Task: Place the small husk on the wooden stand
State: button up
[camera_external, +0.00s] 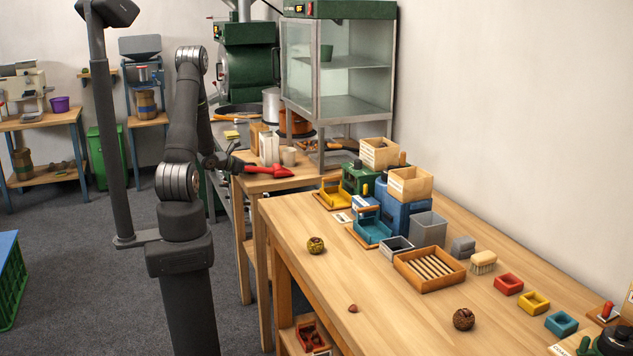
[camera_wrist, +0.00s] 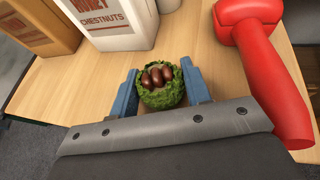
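A small green husk (camera_wrist: 160,97), open at the top with several shiny brown chestnuts in it, sits between the two blue fingers of my gripper (camera_wrist: 161,88) in the wrist view. The fingers press close on both sides of it. In the external view my gripper (camera_external: 232,163) is by the small side table, and the husk in it cannot be made out there. I cannot tell for certain which thing is the wooden stand. A yellow-green husk (camera_external: 316,245) and a larger brown husk (camera_external: 463,319) lie on the long table.
A red-handled tool (camera_wrist: 270,75) lies right of my gripper. A white chestnut box (camera_wrist: 118,22) stands just ahead. On the long table (camera_external: 330,285) are a slatted wooden tray (camera_external: 402,270), a loose chestnut (camera_external: 352,308) and coloured boxes. Its front left is mostly clear.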

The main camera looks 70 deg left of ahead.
jog(key=o, duration=0.3)
jog(key=shift+o, duration=0.2)
jog(key=shift+r, duration=0.1)
jog(key=shift+s+r, duration=0.2)
jog(key=v, duration=1.1)
jog(key=shift+s, duration=0.2)
jog(key=shift+d+r, duration=0.1)
jog(key=shift+r, duration=0.05)
jog(key=x, duration=1.2)
jog(key=shift+w+f, duration=0.1)
jog(key=shift+f, duration=0.1)
jog(key=shift+r, duration=0.95)
